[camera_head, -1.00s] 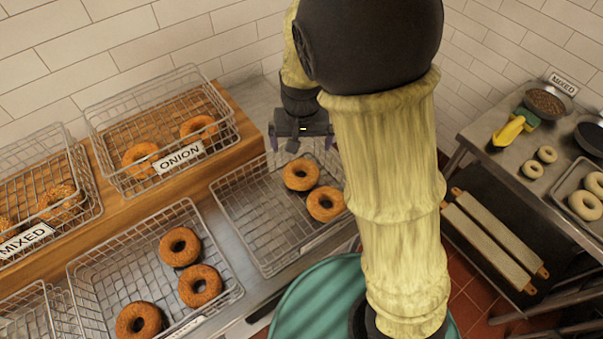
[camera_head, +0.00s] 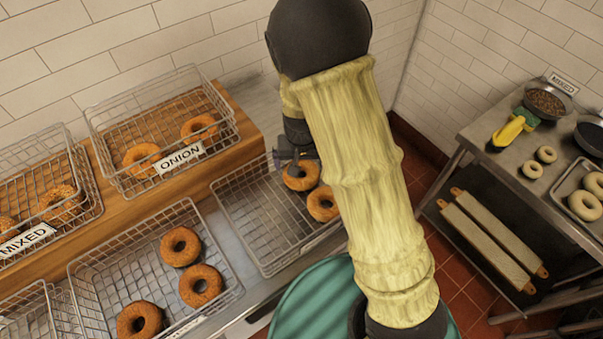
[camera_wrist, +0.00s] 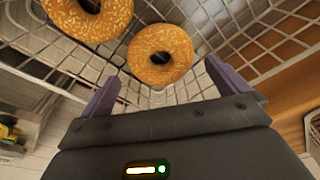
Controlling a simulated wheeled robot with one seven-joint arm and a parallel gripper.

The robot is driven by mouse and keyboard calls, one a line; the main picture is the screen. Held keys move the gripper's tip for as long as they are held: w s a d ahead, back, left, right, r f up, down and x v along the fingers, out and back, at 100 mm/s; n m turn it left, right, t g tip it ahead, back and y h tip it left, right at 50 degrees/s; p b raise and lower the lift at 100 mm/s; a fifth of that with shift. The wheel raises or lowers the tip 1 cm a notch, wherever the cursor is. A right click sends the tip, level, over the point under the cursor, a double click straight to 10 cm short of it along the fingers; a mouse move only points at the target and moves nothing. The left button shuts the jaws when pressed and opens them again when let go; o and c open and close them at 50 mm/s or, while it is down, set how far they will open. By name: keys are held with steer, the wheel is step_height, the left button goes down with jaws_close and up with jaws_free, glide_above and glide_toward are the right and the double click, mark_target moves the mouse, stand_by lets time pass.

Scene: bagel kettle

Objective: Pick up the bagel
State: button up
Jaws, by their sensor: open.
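Two golden-brown bagels lie in the right-hand wire basket (camera_head: 243,218) in the head view. The rear bagel (camera_head: 301,178) is partly covered by my gripper (camera_head: 294,158), and the front bagel (camera_head: 322,204) lies close in front of it, beside my arm. In the wrist view my gripper (camera_wrist: 168,88) is open, with its two purple fingers spread apart. One seeded bagel (camera_wrist: 160,38) shows ahead, between the line of the fingers, and a second bagel (camera_wrist: 88,30) sits at the upper left. Nothing is between the fingertips themselves; the exact gap to the bagel is unclear.
Wire basket walls surround the bagels. Other baskets, one with several bagels (camera_head: 180,246) and one labelled ONION (camera_head: 181,157), stand to the left. A tiled wall rises behind. A metal table (camera_head: 506,160) with pale rings and bowls stands at right.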

mark_target(312, 178)
steer(key=shift+w+f+p, duration=0.15)
steer(key=shift+w+f, duration=0.05)
steer(key=shift+f, duration=0.65)
steer(key=shift+w+f+p, duration=0.15)
steer(key=shift+f, duration=0.65)
steer(key=shift+w+f+p, duration=0.15)
steer(key=shift+w+f, duration=0.05)
steer(key=shift+f, duration=0.65)
steer(key=c, duration=0.7)
